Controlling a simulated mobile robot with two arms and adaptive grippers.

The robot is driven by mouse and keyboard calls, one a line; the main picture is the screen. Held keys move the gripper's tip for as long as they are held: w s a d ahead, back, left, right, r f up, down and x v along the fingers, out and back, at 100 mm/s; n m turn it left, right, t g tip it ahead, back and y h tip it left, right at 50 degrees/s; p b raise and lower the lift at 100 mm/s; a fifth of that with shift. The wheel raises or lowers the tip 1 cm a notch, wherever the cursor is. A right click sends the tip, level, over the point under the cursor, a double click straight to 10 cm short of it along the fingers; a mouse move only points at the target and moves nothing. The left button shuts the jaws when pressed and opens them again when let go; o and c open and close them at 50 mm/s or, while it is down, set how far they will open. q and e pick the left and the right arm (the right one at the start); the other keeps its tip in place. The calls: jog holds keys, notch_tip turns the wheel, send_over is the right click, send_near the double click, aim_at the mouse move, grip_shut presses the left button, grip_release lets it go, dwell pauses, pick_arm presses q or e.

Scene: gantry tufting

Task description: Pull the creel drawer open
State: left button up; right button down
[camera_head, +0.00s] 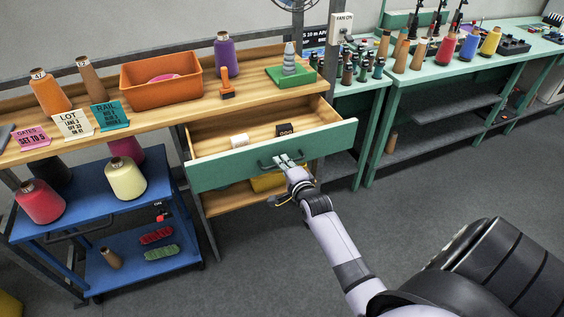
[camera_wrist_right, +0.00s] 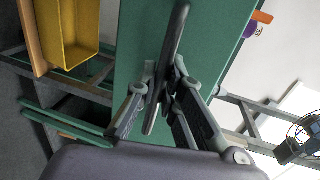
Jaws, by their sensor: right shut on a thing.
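The creel drawer (camera_head: 225,176) has a green front and a pale wooden inside, and it stands partly pulled out below the wooden bench top. Inside it lie a white roll (camera_head: 240,141) and a black block (camera_head: 285,129). Its dark handle (camera_head: 268,165) is on the front. My right gripper (camera_head: 285,161) is at the handle, and in the right wrist view its fingers (camera_wrist_right: 167,95) are closed around the dark handle bar (camera_wrist_right: 178,45). The green drawer front (camera_wrist_right: 225,50) fills the middle of that view. My left gripper is in neither view.
A blue cart (camera_head: 150,200) with cones stands left of the drawer. Under the drawer is a yellow bin (camera_head: 266,182), also in the wrist view (camera_wrist_right: 72,40). An orange tray (camera_head: 160,88) stands on the bench. The grey floor in front is clear.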

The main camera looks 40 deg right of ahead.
jog(key=c, duration=1.7)
grip_release()
jog(key=v, duration=1.2)
